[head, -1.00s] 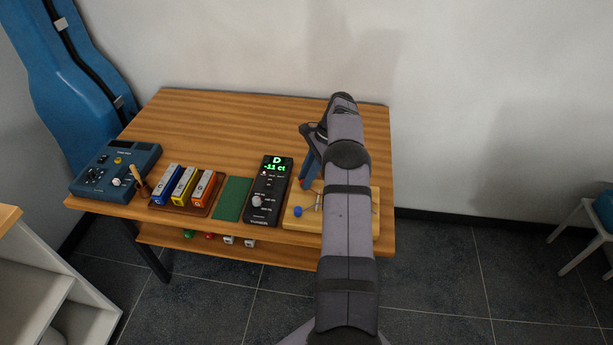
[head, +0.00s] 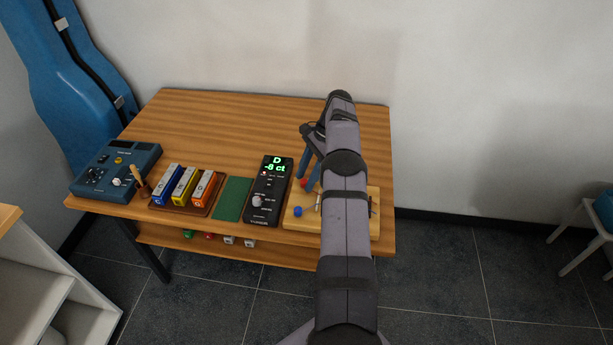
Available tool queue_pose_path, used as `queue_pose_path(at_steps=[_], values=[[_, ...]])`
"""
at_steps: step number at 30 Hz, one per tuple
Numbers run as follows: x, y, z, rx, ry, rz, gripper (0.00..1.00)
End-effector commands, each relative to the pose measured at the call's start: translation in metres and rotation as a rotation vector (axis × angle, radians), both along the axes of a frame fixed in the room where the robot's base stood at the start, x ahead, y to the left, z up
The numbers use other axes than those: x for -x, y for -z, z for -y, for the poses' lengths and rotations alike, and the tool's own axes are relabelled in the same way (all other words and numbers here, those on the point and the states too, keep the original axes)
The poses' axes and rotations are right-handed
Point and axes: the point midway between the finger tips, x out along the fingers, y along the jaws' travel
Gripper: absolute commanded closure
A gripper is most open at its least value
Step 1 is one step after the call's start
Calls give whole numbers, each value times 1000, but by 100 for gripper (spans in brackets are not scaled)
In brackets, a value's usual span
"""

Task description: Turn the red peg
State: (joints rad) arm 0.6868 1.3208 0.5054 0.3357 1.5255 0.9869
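The red peg (head: 304,183) shows as a small red spot at the back left of the light wooden board (head: 300,222), at the front right of the table. My gripper (head: 308,184) points down at it with two blue fingers. The fingers stand a little apart, with the peg at their tips. I cannot tell whether they touch it. A black tuner (head: 262,212) left of the board shows "D" and "-8 ct" in green. My arm hides much of the board's right part.
A blue peg (head: 298,211) sits at the board's front left. Left of the tuner are a green mat (head: 233,198), a tray with blue, yellow and orange blocks (head: 185,186), and a blue box with knobs (head: 112,170). The table's back (head: 230,115) is clear.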

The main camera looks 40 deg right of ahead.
Motion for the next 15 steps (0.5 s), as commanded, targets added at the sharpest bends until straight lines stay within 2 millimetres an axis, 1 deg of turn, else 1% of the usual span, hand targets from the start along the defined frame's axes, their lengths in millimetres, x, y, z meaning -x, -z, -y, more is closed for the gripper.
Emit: queue_pose_path(at_steps=[10, 15], values=[[0, -2, 0, 0, 1, 2, 62], [-1, -16, 1, 1, 0, 3, 62]])
